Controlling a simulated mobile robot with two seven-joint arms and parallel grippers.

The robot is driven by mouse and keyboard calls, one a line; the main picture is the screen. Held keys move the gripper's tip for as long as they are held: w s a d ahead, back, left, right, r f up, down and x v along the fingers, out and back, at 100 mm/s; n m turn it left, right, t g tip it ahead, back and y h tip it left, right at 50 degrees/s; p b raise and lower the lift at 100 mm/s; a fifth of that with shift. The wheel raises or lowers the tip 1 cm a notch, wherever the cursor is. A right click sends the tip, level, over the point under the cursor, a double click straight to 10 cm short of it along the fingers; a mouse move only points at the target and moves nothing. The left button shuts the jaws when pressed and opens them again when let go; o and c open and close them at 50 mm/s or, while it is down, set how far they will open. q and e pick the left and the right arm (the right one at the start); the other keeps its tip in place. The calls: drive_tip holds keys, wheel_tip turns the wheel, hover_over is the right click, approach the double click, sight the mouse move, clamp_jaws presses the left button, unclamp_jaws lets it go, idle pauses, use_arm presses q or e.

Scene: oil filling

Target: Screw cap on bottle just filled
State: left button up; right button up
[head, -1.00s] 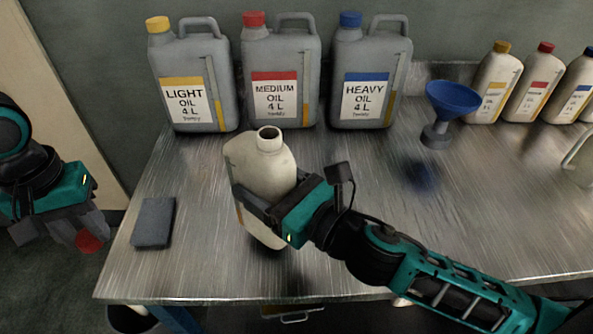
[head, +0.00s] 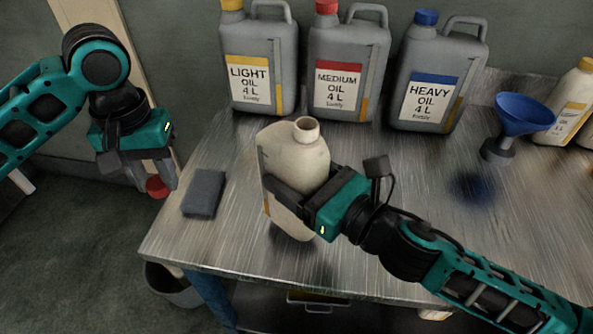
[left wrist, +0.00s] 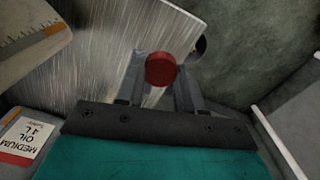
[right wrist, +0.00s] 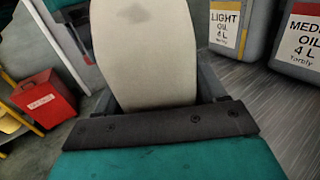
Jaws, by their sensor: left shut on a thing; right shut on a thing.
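The cream bottle (head: 299,150) has an open, uncapped neck and is tilted slightly in the head view. My right gripper (head: 290,197) is shut around its body, which fills the middle of the right wrist view (right wrist: 148,55). Whether its base touches the table is unclear. My left gripper (head: 155,185) is shut on a red cap (head: 157,187), left of the table edge and apart from the bottle. The red cap shows between the fingertips in the left wrist view (left wrist: 161,69).
Grey jugs of light oil (head: 259,60), medium oil (head: 347,65) and heavy oil (head: 437,75) stand at the back of the metal table (head: 400,240). A blue funnel (head: 522,115) is at right. A dark grey block (head: 204,193) lies at the left edge. A bin (head: 172,285) stands below.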

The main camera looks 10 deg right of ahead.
use_arm(q)
drive_tip(key=s+d+r+m, duration=0.3)
drive_tip(key=d+r+m, duration=0.2)
drive_tip(key=d+r, duration=1.4)
drive_tip(key=d, duration=0.3)
drive_tip(key=shift+d, duration=0.4)
drive_tip(key=shift+f, duration=0.1)
drive_tip(key=shift+f, duration=1.95)
drive_tip(key=shift+s+f, duration=0.1)
drive_tip(key=shift+f, duration=0.75)
drive_tip(key=shift+f, duration=0.6)
